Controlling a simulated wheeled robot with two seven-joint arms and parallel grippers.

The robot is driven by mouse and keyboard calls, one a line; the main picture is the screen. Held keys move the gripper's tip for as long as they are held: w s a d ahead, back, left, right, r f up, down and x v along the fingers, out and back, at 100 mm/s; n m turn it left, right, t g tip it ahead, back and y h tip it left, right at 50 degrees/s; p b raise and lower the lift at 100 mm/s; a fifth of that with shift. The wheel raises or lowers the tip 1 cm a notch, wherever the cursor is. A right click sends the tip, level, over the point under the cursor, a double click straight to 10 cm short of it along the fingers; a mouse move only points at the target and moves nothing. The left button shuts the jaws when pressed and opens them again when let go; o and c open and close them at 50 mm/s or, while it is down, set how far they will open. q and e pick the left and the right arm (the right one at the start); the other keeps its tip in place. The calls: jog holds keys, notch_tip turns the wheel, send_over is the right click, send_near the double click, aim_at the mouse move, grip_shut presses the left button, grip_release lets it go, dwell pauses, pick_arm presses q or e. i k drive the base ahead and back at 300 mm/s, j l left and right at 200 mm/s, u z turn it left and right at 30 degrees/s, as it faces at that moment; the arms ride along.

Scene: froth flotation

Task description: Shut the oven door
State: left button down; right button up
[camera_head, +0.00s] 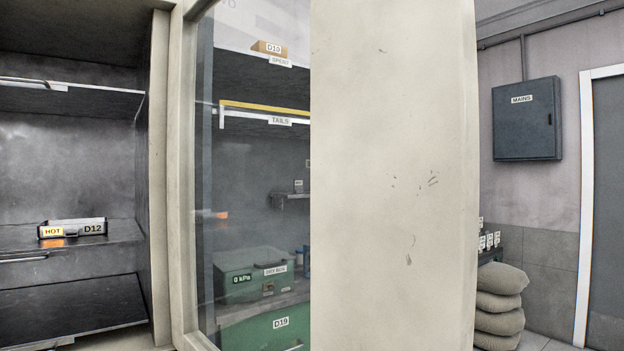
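The oven (158,180) fills the left of the head view, and its dark inside with shelves is exposed. The oven door appears to stand open beside it. Its beige frame (183,200) and glass pane (240,160) show next to the oven's edge. A broad beige panel (390,180) with dark scuffs borders the pane and looks like part of the same door. No handle is visible. A small tray labelled HOT and D12 (75,229) sits on the oven's middle shelf. Neither of my grippers is in view.
Through the glass show a green box labelled DRY BOX (250,272), a green unit labelled D19 (265,325) and a TAILS shelf. At right are stacked sacks (499,305), a wall-mounted MAINS box (526,119) and a grey door (607,210). Some floor shows beside the sacks.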

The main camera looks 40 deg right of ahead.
aim_at(395, 146)
jog(key=k+l, duration=0.1)
jog(key=l, duration=0.3)
jog(key=k+l+u, duration=0.15)
jog(key=l, duration=0.65)
jog(key=k+l+u, duration=0.15)
jog(key=l, duration=0.25)
jog(key=i+l, duration=0.1)
jog(key=l, duration=0.3)
